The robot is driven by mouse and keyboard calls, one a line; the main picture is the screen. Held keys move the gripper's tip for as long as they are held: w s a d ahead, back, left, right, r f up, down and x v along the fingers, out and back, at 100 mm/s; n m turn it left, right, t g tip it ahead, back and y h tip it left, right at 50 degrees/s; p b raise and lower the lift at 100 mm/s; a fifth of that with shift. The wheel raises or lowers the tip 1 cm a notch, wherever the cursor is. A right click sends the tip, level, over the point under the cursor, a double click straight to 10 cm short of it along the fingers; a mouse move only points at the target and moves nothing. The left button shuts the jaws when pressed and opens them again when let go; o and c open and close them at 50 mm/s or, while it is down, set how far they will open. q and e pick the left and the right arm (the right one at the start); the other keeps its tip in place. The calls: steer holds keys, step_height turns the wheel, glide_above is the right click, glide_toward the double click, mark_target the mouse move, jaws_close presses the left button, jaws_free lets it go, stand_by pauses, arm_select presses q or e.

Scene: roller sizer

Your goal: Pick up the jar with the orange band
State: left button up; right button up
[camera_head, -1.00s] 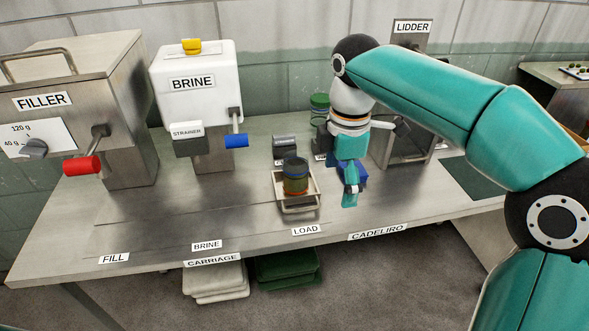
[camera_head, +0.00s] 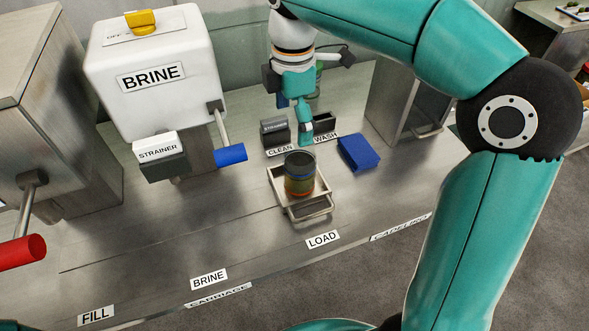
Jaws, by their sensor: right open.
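The jar with the orange band (camera_head: 300,180) stands upright in the small metal carriage tray (camera_head: 312,211) behind the LOAD label. My right gripper (camera_head: 301,128) is open and empty, pointing down behind the jar, near the CLEAN and WASH holders. It appears apart from the jar; its far finger is partly hidden. My left gripper is not in view.
A blue pad (camera_head: 359,153) lies right of the tray. The white BRINE machine (camera_head: 155,75) with its blue handle (camera_head: 231,154) stands left. Dark CLEAN (camera_head: 275,131) and WASH (camera_head: 324,123) holders sit behind the jar.

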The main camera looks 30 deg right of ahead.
mark_target(300, 172)
steer(key=f, duration=0.9)
steer(key=shift+s+d+f, duration=0.1)
steer(key=shift+s+d, duration=0.3)
steer(key=shift+d+f, duration=0.1)
steer(key=shift+f, duration=2.5)
steer(key=shift+s, duration=0.2)
steer(key=c, duration=1.3)
steer(key=shift+c, duration=0.2)
